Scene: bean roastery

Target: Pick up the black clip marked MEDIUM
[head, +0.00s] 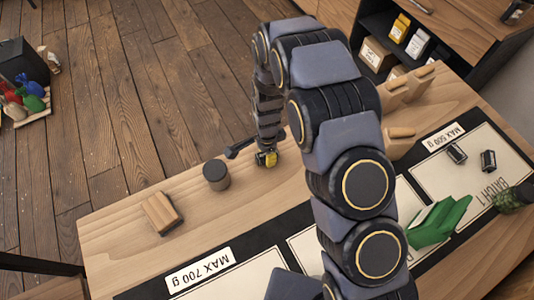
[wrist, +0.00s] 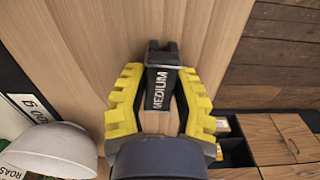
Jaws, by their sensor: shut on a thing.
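The black clip marked MEDIUM (wrist: 161,88) is between the yellow fingers of my gripper (wrist: 160,92) in the wrist view. The fingers press on it from both sides, and its white lettering faces the camera. In the head view my gripper (head: 267,158) is low over the wooden table's far edge, left of my arm. The clip cannot be made out clearly there. Whether it still touches the table is hard to tell.
A dark lidded canister (head: 216,175) and a wood-topped block (head: 161,213) stand left of my gripper. Two small black pieces (head: 456,153) (head: 488,160) lie on the right mat, near a green object (head: 438,220). A white rounded object (wrist: 50,150) shows in the wrist view.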

